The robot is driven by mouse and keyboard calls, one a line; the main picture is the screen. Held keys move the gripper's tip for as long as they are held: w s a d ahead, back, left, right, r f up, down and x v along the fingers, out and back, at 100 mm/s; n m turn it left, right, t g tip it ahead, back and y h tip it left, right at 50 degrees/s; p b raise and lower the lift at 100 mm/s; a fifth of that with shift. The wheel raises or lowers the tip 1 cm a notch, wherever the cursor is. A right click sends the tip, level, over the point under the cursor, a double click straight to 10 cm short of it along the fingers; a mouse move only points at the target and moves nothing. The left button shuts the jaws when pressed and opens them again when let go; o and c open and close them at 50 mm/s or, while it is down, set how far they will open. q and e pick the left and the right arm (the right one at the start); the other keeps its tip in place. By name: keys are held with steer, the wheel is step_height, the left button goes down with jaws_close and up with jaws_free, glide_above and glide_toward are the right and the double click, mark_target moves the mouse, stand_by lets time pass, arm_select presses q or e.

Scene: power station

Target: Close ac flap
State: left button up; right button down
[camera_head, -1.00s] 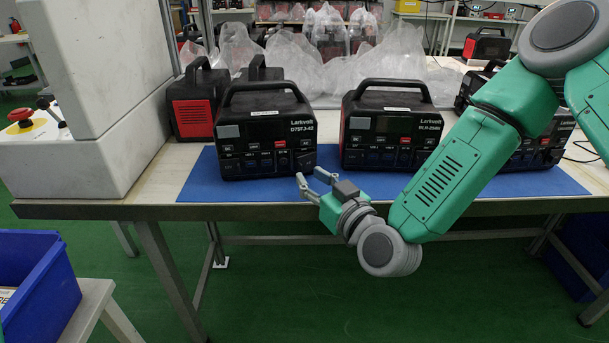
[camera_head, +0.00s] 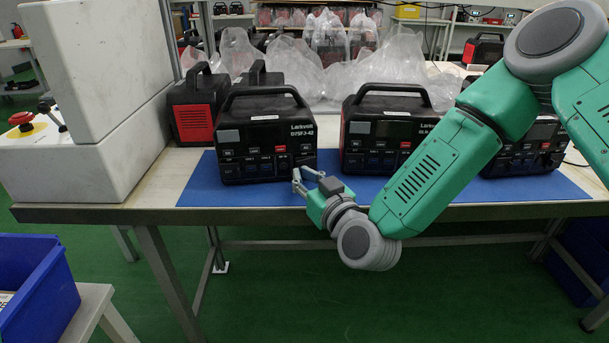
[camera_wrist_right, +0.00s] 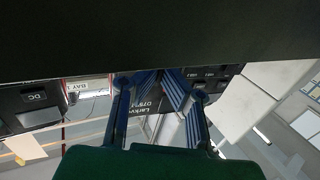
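The black power station labelled D75FJ-42 (camera_head: 265,140) stands upright on the blue mat (camera_head: 240,193), with its front panel facing me. A dark flap-like part (camera_head: 305,160) is at the lower right of that front; its exact angle is too small to tell. My right gripper (camera_head: 303,180) is just in front of this lower right corner, with its fingers apart and nothing seen between them. In the right wrist view its two fingers (camera_wrist_right: 160,95) also stand apart, with part of the station's lettering behind them. Contact with the flap cannot be told. My left gripper is not in view.
A second black station (camera_head: 375,135) stands to the right, and another is partly behind my right arm. Red-black units (camera_head: 193,112) and clear plastic bags (camera_head: 320,55) are behind. A white-grey box (camera_head: 85,150) stands at left. The mat's front strip is mostly clear.

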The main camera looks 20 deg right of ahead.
steer(key=m+h, duration=0.1)
steer(key=h+p, duration=0.1)
steer(key=shift+w+a+r+m+h, duration=0.15)
steer(key=shift+w+a+m+h, duration=0.2)
steer(key=shift+m+h, duration=0.05)
steer(key=m+h, duration=0.1)
steer(key=h, duration=0.1)
steer(key=m+h+p, duration=0.1)
steer(key=shift+w+a+h, duration=0.15)
steer(key=shift+w+h, duration=0.25)
steer(key=c, duration=1.7)
jaws_free()
steer(key=shift+c, duration=0.2)
